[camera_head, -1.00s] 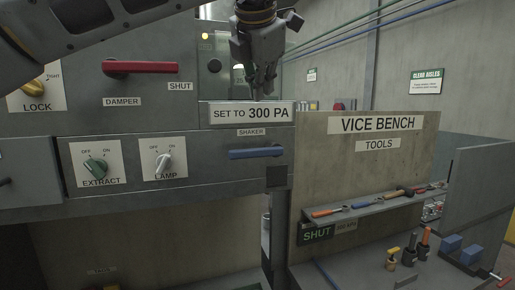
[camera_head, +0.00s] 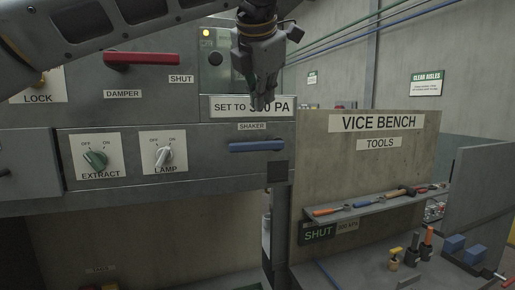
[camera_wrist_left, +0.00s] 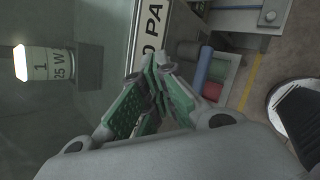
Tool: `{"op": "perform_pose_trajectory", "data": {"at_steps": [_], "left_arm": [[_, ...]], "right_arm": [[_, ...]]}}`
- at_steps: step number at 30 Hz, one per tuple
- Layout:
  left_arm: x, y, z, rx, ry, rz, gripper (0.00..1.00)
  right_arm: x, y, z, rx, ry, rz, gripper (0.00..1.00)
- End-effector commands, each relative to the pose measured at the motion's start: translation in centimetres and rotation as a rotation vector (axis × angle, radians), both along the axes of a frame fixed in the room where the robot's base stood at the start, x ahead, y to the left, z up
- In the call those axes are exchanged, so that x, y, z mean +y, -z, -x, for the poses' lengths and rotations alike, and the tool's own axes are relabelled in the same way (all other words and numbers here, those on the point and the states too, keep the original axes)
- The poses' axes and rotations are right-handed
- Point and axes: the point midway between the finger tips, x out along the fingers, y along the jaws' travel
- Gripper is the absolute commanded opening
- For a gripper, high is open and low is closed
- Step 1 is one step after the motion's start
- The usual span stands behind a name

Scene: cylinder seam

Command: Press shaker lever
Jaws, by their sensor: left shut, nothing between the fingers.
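The shaker lever is a blue horizontal bar (camera_head: 257,146) on the grey cabinet front, under the SHAKER label (camera_head: 253,126). My left gripper (camera_head: 263,106) hangs fingers down above it, in front of the "SET TO 300 PA" sign (camera_head: 232,106), and hides part of that sign. Its fingertips are apart from the lever in the head view. In the left wrist view the green-padded fingers (camera_wrist_left: 155,78) are shut with nothing between them, and the lever does not show. My right gripper is not in view.
A red damper handle (camera_head: 145,59) is at the upper left. The EXTRACT knob (camera_head: 95,159) and LAMP knob (camera_head: 164,157) sit left of the lever. The vice bench board (camera_head: 335,160) with a tool shelf stands to the right.

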Motion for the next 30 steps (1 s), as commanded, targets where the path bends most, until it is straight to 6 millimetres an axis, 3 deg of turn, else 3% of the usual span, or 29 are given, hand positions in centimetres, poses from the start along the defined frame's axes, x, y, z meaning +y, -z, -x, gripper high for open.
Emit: {"op": "perform_pose_trajectory", "data": {"at_steps": [18, 30], "left_arm": [[0.0, 4.1, 0.0, 0.000, 0.000, 0.000, 0.00], [0.0, 5.4, 0.0, 0.000, 0.000, 0.000, 0.00]], "right_arm": [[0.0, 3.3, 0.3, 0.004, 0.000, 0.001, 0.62], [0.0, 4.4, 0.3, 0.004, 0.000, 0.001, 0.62]]}}
